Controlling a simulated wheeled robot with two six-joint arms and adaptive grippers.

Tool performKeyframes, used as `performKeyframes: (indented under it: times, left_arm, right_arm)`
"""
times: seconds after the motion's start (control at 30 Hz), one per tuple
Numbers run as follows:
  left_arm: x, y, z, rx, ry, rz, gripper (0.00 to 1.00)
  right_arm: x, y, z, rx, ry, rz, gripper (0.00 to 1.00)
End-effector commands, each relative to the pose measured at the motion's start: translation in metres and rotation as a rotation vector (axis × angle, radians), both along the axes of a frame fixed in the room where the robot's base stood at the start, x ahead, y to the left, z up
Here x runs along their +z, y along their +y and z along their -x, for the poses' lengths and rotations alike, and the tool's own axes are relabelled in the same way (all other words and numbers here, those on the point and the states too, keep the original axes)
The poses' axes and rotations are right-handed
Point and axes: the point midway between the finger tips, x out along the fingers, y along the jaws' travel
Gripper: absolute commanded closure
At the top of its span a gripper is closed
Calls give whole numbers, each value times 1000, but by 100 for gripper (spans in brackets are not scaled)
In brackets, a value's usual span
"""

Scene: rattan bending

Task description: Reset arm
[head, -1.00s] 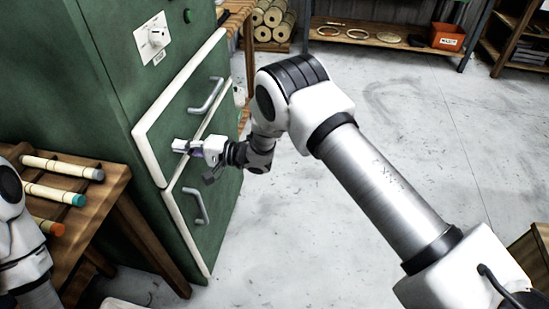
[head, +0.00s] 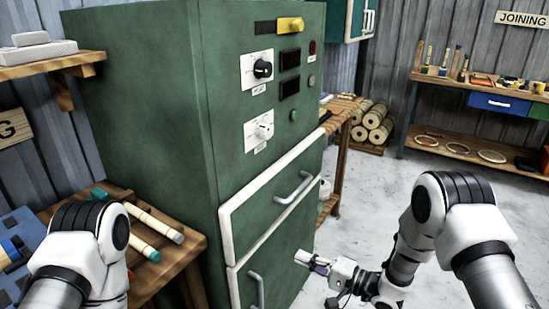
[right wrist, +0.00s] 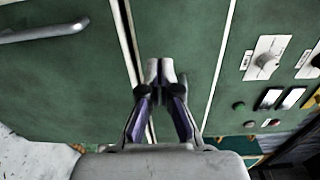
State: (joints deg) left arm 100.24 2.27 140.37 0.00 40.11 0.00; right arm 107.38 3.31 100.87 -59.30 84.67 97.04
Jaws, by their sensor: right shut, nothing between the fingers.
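My right gripper (head: 312,263) is shut and empty in the head view, in front of the green cabinet (head: 150,110) and to the right of its lower door. In the right wrist view its two fingertips (right wrist: 161,72) meet, with the cabinet's green front and white door edging behind them. My left arm (head: 80,255) shows at the lower left of the head view; its gripper is out of the picture. The upper door (head: 262,205) and lower door (head: 285,265) of the cabinet look closed. Each has a metal handle, the upper one (head: 293,188) and the lower one (head: 257,290).
A shelf (head: 470,150) with rings and a blue drawer (head: 499,104) stands at the back right. Grey floor (head: 365,200) lies open between.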

Motion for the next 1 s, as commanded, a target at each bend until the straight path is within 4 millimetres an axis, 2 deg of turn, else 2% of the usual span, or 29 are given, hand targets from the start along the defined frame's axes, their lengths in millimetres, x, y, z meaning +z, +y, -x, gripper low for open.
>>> performKeyframes:
  times: [0.07,0.17,0.2,0.27,0.3,0.37,0.4,0.5,0.53,0.6,0.7,1.0]
  left_arm:
    - [14,0,0,1,-1,0,57]
    - [23,0,0,1,-1,0,57]
    - [25,0,0,1,-1,0,57]
    - [28,0,0,0,-1,0,57]
    - [29,0,0,0,-1,0,57]
    - [31,0,0,0,-1,0,57]
    - [31,0,0,0,-1,0,57]
    - [29,0,0,0,-1,0,57]
    - [29,0,0,0,-1,0,57]
    - [29,0,0,0,0,0,57]
    - [29,0,0,0,-1,0,57]
    - [29,0,0,0,-1,0,57]
  right_arm:
    - [-22,-4,27,-61,134,7,100]
    - [-79,-29,72,-214,287,205,100]
    - [-102,-42,96,-256,331,337,100]
    - [-132,-65,138,-276,398,553,100]
    - [-147,-79,168,-261,437,698,100]
    - [-164,-101,216,-195,495,912,100]
    - [-170,-115,249,-125,533,1048,100]
    - [-173,-143,319,121,585,1318,100]
    - [-171,-148,332,194,585,1369,100]
    - [-171,-155,348,333,557,1445,100]
    - [-171,-156,353,450,490,1485,100]
    - [-171,-156,353,469,472,1491,100]
